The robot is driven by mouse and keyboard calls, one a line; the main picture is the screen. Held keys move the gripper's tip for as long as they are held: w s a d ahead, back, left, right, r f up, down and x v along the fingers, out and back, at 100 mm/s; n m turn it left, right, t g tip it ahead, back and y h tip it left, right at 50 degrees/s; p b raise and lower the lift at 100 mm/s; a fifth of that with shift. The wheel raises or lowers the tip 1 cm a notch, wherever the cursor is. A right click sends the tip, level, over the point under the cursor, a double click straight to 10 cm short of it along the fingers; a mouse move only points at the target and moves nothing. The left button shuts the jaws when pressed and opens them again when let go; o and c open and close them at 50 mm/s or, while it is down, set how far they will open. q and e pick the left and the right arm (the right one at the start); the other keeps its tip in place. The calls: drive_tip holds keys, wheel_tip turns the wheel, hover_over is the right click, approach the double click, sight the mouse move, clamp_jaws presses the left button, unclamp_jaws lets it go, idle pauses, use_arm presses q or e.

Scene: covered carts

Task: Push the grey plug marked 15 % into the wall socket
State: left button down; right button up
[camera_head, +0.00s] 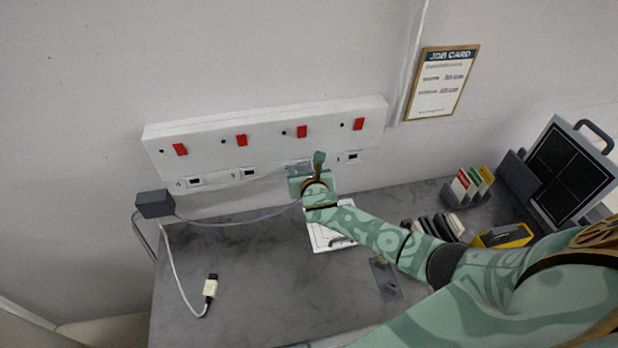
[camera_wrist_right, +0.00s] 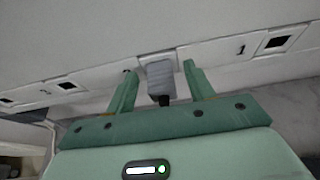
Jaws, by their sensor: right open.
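The grey plug (camera_wrist_right: 160,78) is at a socket position on the white wall socket strip (camera_head: 265,140), to the right of the number 2 in the wrist view. Whether it is fully seated I cannot tell, and its marking is not readable. My right gripper (camera_head: 308,168) is at the strip's lower edge. In the wrist view its two green fingers (camera_wrist_right: 159,72) stand open on either side of the plug, with gaps showing. In the head view the gripper mostly hides the plug. My left gripper is not in view.
A cable runs from the gripper area to a dark box (camera_head: 155,204) at the left. A white connector (camera_head: 210,287) lies on the grey cart top (camera_head: 250,290). A white tablet-like board (camera_head: 325,236) lies under my arm. Card holders (camera_head: 468,187) and a dark panel (camera_head: 570,170) stand right.

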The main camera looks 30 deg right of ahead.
drive_tip(key=p+v, duration=0.2)
drive_tip(key=v, duration=1.4)
